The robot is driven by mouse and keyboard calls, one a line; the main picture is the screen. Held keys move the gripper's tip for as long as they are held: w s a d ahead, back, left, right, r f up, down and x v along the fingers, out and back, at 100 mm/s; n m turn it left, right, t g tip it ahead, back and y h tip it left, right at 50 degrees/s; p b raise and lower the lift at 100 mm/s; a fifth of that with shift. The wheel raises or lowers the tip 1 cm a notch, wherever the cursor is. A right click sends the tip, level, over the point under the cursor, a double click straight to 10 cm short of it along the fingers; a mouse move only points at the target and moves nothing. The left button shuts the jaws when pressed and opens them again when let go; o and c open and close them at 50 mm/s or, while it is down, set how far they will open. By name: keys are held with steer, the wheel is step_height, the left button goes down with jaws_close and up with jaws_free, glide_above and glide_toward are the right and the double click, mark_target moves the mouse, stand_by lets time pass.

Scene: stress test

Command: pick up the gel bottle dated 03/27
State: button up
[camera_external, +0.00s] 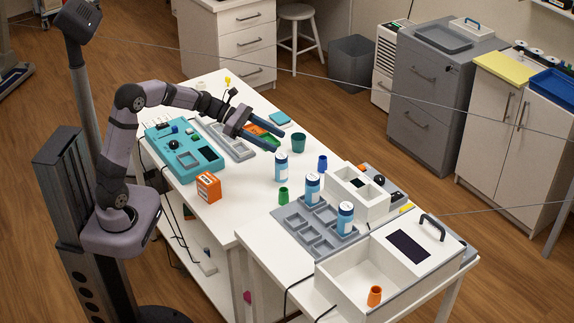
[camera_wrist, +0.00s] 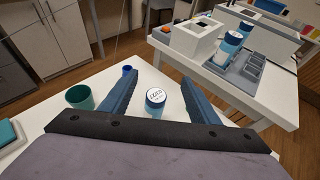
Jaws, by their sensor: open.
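Three blue gel bottles with white tops show in the outside view. One bottle (camera_external: 282,167) stands alone on the near white table; the other two, a middle bottle (camera_external: 313,188) and a right bottle (camera_external: 345,219), stand at the grey tray. My gripper (camera_external: 277,127) is open and empty, above the table, left of and apart from the lone bottle. In the wrist view, the lone bottle (camera_wrist: 156,98) shows between the fingers of my gripper (camera_wrist: 159,78). Its lid has dark print, too small to read surely. The other two bottles' dates cannot be read.
A green cup (camera_external: 298,143), a blue cup (camera_external: 322,163) and a small green cup (camera_external: 284,196) stand around the lone bottle. The grey compartment tray (camera_external: 290,226) and a white box (camera_external: 356,195) lie to its right. An orange box (camera_external: 208,187) sits nearer my base.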

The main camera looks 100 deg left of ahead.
glide_toward(291, 181)
steer(key=w+r, duration=0.2)
steer(key=shift+w+d+r, duration=0.15)
steer(key=shift+w+r, duration=0.1)
steer(key=shift+w, duration=0.1)
steer(key=shift+p+x, duration=0.45)
steer(key=shift+x, duration=3.2)
steer(key=shift+c, duration=0.7)
steer(key=c, duration=1.1)
